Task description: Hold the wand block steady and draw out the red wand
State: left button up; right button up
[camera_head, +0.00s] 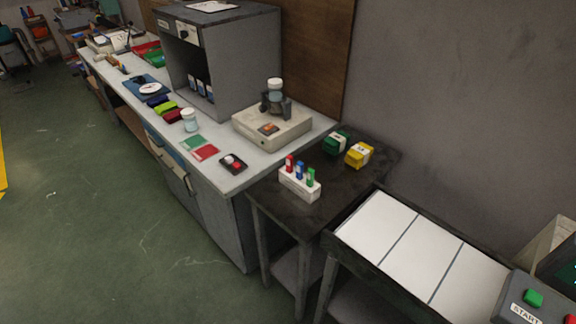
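The wand block (300,186) is a small white block on a dark side table (268,196) near the middle of the view. Three wands stand upright in it. The red wand (289,163) is at the left, a blue wand (299,170) is in the middle and a green wand (311,177) is at the right. Small pale labels show on the block's front. Neither of my grippers shows in the view, and nothing touches the block or the wands.
Behind the block are a green box (335,142) and a yellow box (359,155). A white-topped table (400,246) stands at the right, beside a control box with a green button (533,298). A long workbench (222,179) runs back left. Green floor (130,240) is open at left.

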aim_at(289, 160)
jog(key=z, duration=0.5)
jog(key=i+j+z, duration=0.1)
jog(key=j+z, duration=0.35)
jog(key=j, duration=0.2)
jog(key=j+z, duration=0.45)
jog(key=j, duration=0.2)
